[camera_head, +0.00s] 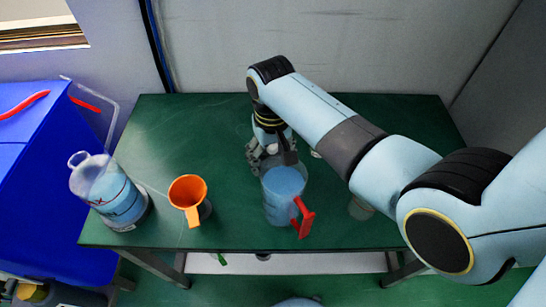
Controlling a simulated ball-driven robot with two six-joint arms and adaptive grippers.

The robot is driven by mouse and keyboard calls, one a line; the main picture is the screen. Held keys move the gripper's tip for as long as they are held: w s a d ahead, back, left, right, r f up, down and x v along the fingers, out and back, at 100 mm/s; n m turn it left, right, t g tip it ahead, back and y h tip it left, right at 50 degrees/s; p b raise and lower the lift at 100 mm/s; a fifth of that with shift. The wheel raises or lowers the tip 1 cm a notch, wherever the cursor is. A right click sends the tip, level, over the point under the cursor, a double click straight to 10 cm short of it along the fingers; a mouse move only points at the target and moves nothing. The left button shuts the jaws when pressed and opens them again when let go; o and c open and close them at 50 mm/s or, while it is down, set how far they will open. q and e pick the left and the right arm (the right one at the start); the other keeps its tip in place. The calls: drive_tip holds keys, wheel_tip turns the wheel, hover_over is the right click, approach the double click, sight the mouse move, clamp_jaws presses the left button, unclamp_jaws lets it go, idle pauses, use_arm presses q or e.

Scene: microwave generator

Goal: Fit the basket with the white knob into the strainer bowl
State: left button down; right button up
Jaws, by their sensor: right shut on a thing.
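My right gripper (271,158) reaches down over the middle of the table, just behind a blue vessel with a red handle (283,190). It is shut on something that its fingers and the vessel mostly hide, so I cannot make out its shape. A small white bit (316,154) shows beside the gripper, partly behind my arm; I cannot tell what it belongs to. I cannot clearly pick out a basket with a white knob or a strainer bowl. My left gripper is not in view.
A small glass (361,208) is partly under my right arm. The back left of the table is clear.

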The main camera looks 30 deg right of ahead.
drive_tip(key=shift+f, duration=0.55)
drive_tip(key=shift+f, duration=0.1)
drive_tip(key=o, duration=1.3)
